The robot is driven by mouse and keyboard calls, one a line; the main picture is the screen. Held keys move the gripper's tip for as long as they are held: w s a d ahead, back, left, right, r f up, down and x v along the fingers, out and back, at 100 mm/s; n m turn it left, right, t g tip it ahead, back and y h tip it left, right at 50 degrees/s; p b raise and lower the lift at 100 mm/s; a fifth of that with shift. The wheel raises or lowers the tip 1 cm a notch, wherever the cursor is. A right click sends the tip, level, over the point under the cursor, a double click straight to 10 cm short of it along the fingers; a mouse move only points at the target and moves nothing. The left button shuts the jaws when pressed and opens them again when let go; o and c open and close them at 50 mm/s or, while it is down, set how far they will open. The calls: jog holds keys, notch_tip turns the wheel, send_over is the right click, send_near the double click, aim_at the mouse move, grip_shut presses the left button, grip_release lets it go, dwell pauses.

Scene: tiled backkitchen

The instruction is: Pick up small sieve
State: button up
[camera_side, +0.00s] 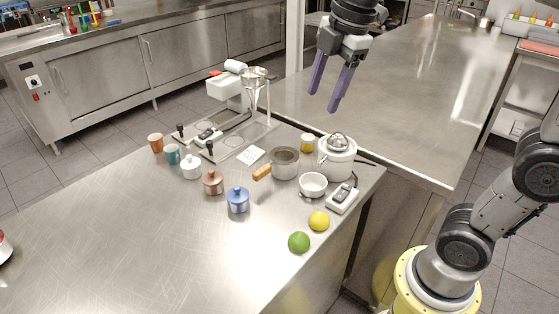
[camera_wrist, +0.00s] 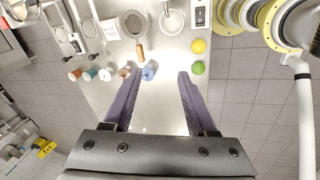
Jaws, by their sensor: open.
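My gripper (camera_side: 323,101) is open and empty, with two purple fingers pointing down, high above the steel counter. Its fingers also show in the wrist view (camera_wrist: 160,74), apart with nothing between them. No thing is plainly a small sieve. A metal cone-shaped piece (camera_side: 253,88) sits up on a stand at the back left. My gripper touches neither.
Lidded jars, including a blue one (camera_side: 238,201), stand left. The counter's front left is mostly clear.

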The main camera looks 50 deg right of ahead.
jog(key=w+f+n+g, duration=0.1)
jog(key=w+f+n, duration=0.1)
jog(key=w, duration=0.5)
jog(key=g, duration=0.2)
send_over(270, 165)
jog(key=shift+n, duration=0.3)
notch_tip(270, 165, down, 14)
jog(key=shift+r, duration=0.15)
jog(key=shift+w+d+f, duration=0.1)
jog(key=shift+f, duration=1.5)
jog(key=shift+w+d+f, duration=0.1)
jog(key=shift+f, duration=1.5)
jog(key=shift+c, duration=0.3)
grip_shut()
